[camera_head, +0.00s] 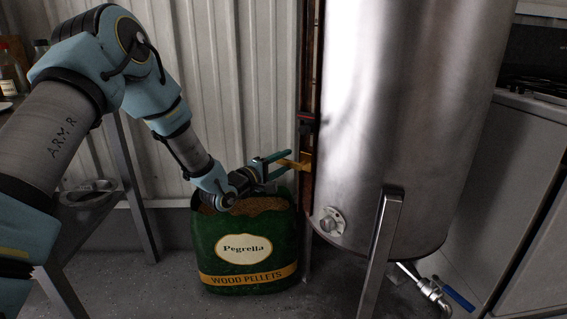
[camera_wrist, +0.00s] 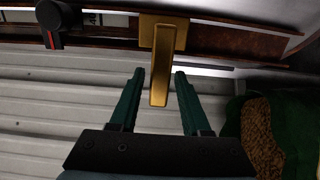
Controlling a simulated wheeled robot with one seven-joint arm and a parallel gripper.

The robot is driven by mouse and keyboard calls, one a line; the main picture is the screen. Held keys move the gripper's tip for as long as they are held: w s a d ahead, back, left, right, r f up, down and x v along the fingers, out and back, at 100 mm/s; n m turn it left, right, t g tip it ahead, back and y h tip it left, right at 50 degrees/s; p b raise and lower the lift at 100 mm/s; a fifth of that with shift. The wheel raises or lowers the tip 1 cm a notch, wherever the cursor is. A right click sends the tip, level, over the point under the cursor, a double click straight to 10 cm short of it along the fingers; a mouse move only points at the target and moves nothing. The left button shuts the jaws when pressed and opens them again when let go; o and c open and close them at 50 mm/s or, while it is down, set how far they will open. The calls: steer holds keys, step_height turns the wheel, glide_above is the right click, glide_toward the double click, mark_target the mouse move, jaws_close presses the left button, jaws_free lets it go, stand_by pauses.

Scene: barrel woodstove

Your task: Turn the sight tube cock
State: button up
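The sight tube cock is a brass lever handle (camera_wrist: 161,75) on a square brass base, mounted on the reddish-brown strip beside the tank. In the head view the brass cock (camera_head: 304,162) sits at the tank's left edge, above the pellet bag. My gripper (camera_head: 283,158) reaches it from the left. In the wrist view my gripper (camera_wrist: 158,75) is open, with one green finger on each side of the handle's free end. A visible gap separates each finger from the handle. The sight tube itself is not clearly seen.
A large steel tank (camera_head: 400,120) stands right of my gripper, with a support leg (camera_head: 382,250) in front. A green wood pellet bag (camera_head: 246,262) stands open below my gripper. A black knob with a red mark (camera_wrist: 52,20) is on the strip. Corrugated wall (camera_head: 235,80) lies behind.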

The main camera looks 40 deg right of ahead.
jaws_close()
stand_by(1.1)
